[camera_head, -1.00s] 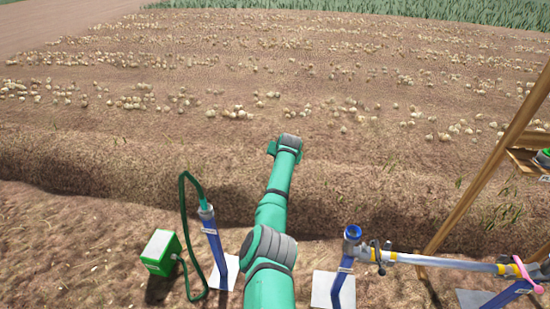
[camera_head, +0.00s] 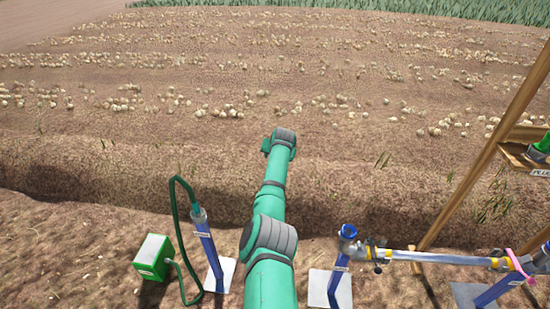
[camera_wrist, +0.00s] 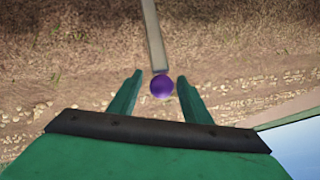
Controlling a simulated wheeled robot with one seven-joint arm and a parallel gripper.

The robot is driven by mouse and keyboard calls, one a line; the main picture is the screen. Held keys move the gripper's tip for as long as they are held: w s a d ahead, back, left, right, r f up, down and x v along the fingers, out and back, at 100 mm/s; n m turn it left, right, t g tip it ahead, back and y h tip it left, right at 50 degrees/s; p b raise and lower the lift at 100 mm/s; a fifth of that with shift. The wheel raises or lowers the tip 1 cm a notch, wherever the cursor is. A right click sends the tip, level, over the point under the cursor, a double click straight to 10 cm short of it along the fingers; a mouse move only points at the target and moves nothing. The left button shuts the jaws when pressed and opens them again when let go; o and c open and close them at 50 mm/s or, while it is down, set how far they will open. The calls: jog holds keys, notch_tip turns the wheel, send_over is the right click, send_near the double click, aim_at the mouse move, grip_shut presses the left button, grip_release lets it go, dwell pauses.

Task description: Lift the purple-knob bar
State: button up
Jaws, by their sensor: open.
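In the wrist view, a purple knob (camera_wrist: 162,87) sits at the end of a pale grey bar (camera_wrist: 154,35), which runs up to the top edge of the picture. My gripper (camera_wrist: 158,77) is open, with one green finger on each side of the knob. The knob appears between the fingertips, nearer the right finger, and I see no clear contact. How deep it lies between the fingers is hard to tell. In the head view, my green arm reaches out over the field; the knob and the fingers are hidden there.
A green box (camera_head: 152,257) with a hose to a blue post (camera_head: 208,250) stands at left. At right, a clear pipe (camera_head: 440,259) runs between blue stands, near a slanted wooden post (camera_head: 490,150) and a wooden shelf (camera_head: 520,158). A ditch crosses ahead, with onion rows beyond.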

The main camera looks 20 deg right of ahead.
jog(key=shift+a, duration=0.3)
jog(key=shift+s+d+r, duration=0.15)
jog(key=shift+s+r, duration=0.25)
jog(key=shift+r, duration=0.1)
jog(key=v, duration=0.9)
jog(key=shift+r, duration=0.15)
jog(key=shift+s, duration=0.15)
